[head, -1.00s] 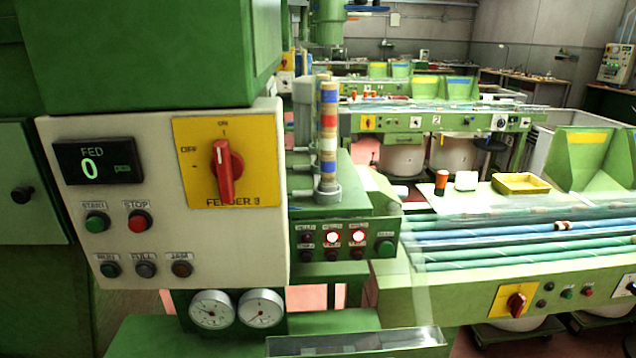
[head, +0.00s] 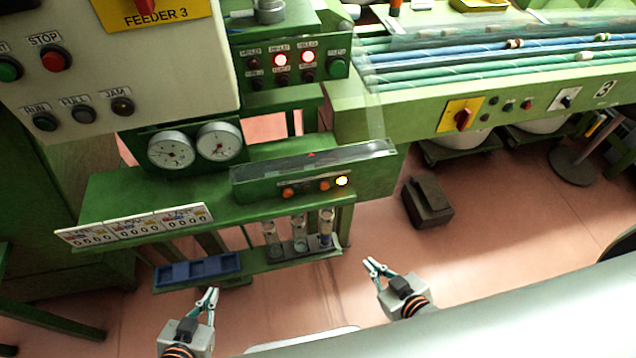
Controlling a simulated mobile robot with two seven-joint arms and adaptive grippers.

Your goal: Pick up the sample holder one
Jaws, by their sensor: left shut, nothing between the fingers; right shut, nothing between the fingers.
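Three clear upright tubes, which look like the sample holders, stand in a row on the low green shelf (head: 250,263): a left tube (head: 270,238), a middle tube (head: 299,233) and a right tube (head: 326,228). The right one seems to hold something dark blue. I cannot read any number on them, so I cannot tell which is holder one. My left gripper (head: 211,292) is shut and empty, in front of and below the shelf's left part in the picture. My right gripper (head: 371,264) is shut and empty, right of the shelf's end, apart from the tubes.
A blue tray (head: 197,270) lies at the shelf's left end. A green ledge (head: 130,193) with counters (head: 135,225) overhangs the shelf. A dark block (head: 427,203) stands on the pink floor to the right. Floor between my grippers looks clear.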

